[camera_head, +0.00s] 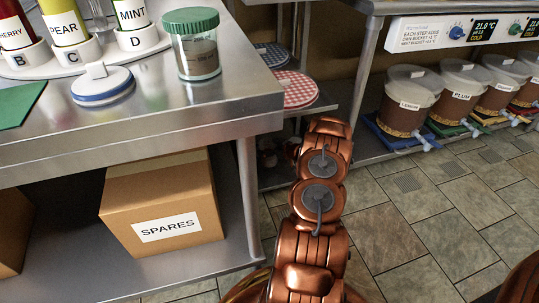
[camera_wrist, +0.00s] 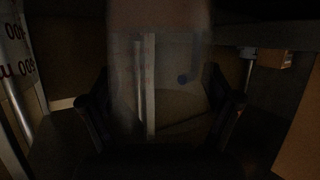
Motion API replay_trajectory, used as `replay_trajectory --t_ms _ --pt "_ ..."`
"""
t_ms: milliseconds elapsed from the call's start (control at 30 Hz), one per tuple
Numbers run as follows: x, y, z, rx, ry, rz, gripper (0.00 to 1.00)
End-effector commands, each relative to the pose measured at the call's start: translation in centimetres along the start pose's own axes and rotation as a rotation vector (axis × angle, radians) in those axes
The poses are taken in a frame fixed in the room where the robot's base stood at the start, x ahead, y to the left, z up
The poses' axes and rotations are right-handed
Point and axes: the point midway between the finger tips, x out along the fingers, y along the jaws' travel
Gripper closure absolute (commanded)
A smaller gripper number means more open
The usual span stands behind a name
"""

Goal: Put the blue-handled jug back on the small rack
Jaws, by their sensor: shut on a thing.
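In the wrist view, which is very dark, my gripper (camera_wrist: 165,108) has one black finger on each side of a translucent, pale vessel. This vessel, which looks like the jug (camera_wrist: 165,50), fills the middle of the view and is held between the fingers. In the head view my copper arm reaches forward past the bench's right end, and neither my gripper nor the jug shows there. I cannot pick out the small rack for certain in either view.
A steel bench (camera_head: 160,134) at left bears a green-lidded jar (camera_head: 197,50), a blue-rimmed lid (camera_head: 102,85) and labelled bottles in a white holder (camera_head: 72,62). A spares box (camera_head: 165,200) sits below. Lidded buckets (camera_head: 408,98) line a low shelf at right. Tiled floor (camera_head: 415,225) is clear.

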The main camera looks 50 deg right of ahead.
Motion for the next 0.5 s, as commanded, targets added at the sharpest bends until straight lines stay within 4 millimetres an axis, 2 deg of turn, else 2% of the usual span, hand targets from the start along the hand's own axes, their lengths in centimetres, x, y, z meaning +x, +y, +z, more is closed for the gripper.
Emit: replay_trajectory --t_ms 233,500 --pt "1.1 0.0 3.0 0.000 0.001 0.003 0.65" --pt "1.0 0.2 3.0 0.000 0.001 0.005 0.65"
